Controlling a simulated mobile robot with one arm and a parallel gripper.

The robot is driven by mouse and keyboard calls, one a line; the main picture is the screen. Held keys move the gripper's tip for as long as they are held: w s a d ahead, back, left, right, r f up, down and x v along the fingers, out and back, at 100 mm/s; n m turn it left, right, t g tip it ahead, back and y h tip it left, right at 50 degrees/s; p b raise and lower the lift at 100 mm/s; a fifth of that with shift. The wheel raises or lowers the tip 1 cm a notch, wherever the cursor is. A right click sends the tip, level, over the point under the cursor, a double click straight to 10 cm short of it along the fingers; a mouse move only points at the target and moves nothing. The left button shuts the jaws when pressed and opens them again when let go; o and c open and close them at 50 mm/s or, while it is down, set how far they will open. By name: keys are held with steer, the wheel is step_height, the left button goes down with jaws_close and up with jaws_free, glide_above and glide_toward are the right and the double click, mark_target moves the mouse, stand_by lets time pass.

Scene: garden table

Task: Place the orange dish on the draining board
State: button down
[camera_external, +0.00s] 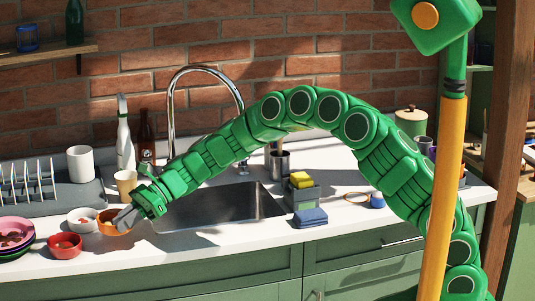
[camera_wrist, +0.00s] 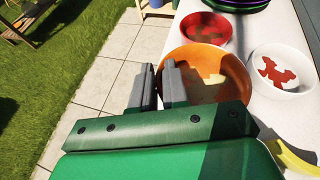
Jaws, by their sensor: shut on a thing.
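The orange dish (camera_external: 108,221) is at the counter's front edge, left of the sink. It also shows in the wrist view (camera_wrist: 236,66), with a patchy stain inside. My gripper (camera_external: 124,220) is shut on the dish's near rim; in the wrist view, one finger is outside the wall and one inside (camera_wrist: 160,88). I cannot tell whether the dish touches the counter. The dark grey draining board (camera_external: 85,196) lies behind it at the left, with a rack of upright slats (camera_external: 28,183) on it.
A white dish (camera_external: 80,222) and a red dish (camera_external: 64,246) stand close beside the orange one. Stacked plates (camera_external: 14,240) are at far left. A tan cup (camera_external: 126,184) and white mug (camera_external: 80,164) stand behind. The sink (camera_external: 222,207) is to the right.

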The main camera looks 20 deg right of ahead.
mark_target(128, 231)
steer(key=shift+w+a+f, duration=0.4)
steer(key=shift+a+f, duration=0.15)
steer(key=shift+f, duration=0.25)
steer(key=shift+a+f, duration=0.15)
steer(key=shift+f, duration=1.45)
steer(key=c, duration=1.1)
jaws_free()
steer(key=v, duration=1.2)
